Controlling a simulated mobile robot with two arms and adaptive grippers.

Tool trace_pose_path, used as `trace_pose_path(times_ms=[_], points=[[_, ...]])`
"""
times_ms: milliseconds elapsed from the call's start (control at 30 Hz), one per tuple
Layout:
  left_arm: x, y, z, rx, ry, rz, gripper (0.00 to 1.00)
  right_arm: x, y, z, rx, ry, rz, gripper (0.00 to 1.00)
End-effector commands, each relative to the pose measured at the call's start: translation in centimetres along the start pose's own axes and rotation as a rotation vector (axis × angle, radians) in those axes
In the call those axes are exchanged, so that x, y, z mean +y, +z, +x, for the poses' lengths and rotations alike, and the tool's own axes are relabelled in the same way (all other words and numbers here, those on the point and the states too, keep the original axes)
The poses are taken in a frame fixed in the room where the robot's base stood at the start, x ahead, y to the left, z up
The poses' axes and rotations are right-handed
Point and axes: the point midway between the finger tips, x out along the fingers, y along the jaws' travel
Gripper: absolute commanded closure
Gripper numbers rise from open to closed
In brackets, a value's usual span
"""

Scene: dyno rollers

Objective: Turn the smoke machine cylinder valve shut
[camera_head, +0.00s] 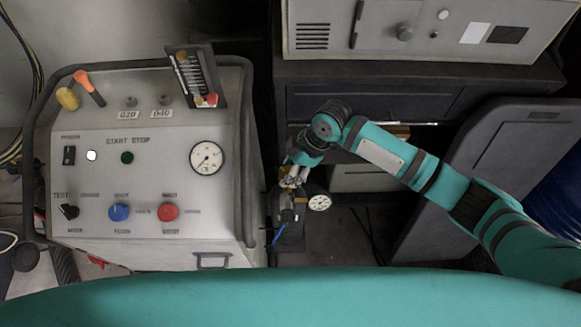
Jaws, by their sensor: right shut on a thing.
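My right arm comes in from the right, and its right gripper (292,183) points down at the top of the smoke machine cylinder valve (289,201). The gripper is shut on the valve, and its fingers and wrist hide most of the valve's knob. A small round white gauge (320,202) sticks out to the right of the valve. A blue hose (277,236) shows just below it. The cylinder body is dark and mostly hidden in shadow. How far the valve is turned cannot be told. My left gripper is not in view.
A grey control console (110,185) with buttons and a dial gauge (206,158) stands close on the left, bounded by a dark tubular rail. A grey machine (420,30) sits on a dark cabinet (375,102) behind. A dark grey panel (500,145) and blue drum (560,195) stand right.

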Motion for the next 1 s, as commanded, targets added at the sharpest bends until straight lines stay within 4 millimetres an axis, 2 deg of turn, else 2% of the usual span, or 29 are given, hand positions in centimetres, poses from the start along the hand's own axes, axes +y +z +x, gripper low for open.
trace_pose_path(times_ms=[267, 700, 1000], points=[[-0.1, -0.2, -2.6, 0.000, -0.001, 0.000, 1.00, -0.2, -0.3, -0.5, 0.002, 0.045, 0.116, 0.84], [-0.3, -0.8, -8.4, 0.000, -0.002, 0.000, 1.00, -0.6, -0.5, -0.5, 0.003, 0.185, 0.461, 0.84], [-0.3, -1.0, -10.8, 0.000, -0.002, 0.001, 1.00, -0.6, -0.5, -0.3, 0.003, 0.264, 0.645, 0.84]])
